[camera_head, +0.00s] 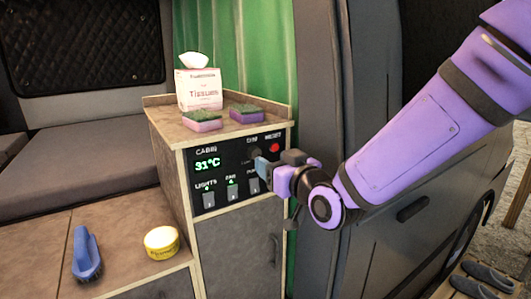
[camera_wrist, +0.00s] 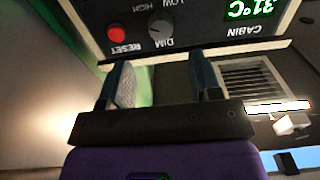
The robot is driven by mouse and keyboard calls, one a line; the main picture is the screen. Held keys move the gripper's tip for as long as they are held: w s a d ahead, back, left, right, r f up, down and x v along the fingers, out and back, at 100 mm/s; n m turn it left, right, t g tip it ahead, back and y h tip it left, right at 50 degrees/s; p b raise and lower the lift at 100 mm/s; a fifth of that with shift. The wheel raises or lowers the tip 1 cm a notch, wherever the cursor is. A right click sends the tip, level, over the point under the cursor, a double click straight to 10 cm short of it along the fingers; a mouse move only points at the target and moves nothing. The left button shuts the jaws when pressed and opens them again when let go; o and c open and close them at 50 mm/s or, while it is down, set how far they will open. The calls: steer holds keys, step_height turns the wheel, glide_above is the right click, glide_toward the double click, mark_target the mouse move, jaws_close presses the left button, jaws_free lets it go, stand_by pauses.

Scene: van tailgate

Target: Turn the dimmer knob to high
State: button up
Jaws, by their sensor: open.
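The dimmer knob (camera_wrist: 160,28) is a round dark grey knob on the black control panel (camera_head: 207,150), with a DIM label and LOW and HIGH marks. The wrist view shows the panel upside down. A pale mark shows on the knob, but its exact setting is hard to read. In the head view the knob (camera_head: 253,152) is small and dark, just above my fingertips. My gripper (camera_wrist: 162,80) is open and empty, its two fingers apart in front of the panel. In the wrist view the knob lies beyond the gap between the fingers; no contact shows. My gripper also shows in the head view (camera_head: 263,168).
A red reset button (camera_wrist: 117,33) sits beside the knob. Switches (camera_head: 232,191) for lights, fan and pump lie below. A tissue box (camera_head: 200,91) and two sponges (camera_head: 203,121) stand on the cabinet top. A brush (camera_head: 86,254) and yellow tin (camera_head: 161,242) lie at lower left.

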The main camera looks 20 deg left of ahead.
mark_target(257, 152)
steer(key=shift+x, duration=3.15)
steer(key=c, duration=0.9)
